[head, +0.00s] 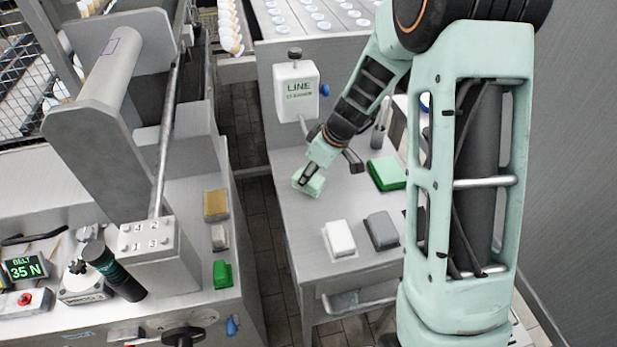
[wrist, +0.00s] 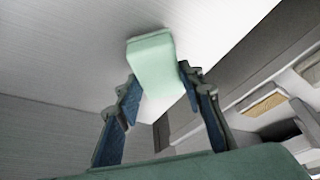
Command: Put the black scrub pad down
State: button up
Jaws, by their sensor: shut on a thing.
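My gripper (head: 306,176) is shut on a pale mint-green pad (head: 315,188) at the left edge of the right-hand steel table (head: 290,225). In the wrist view the mint pad (wrist: 153,65) sits between the two blue-lined fingers (wrist: 158,92), its far end sticking out past them. I cannot tell whether the pad touches the table top. I see no clearly black pad in my gripper. A dark grey pad (head: 381,230) lies on the same table, nearer and to the right, beside a white pad (head: 339,239).
A bright green pad (head: 386,173) lies to the right of my gripper. A white dispenser labelled LINE (head: 296,90) stands behind. A gap separates the table from the left bench, which holds tan (head: 216,204), pale (head: 220,237) and green (head: 223,275) pieces. Table space in front of my gripper is clear.

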jog(key=shift+f+b, duration=0.25)
jog(key=shift+b, duration=0.2)
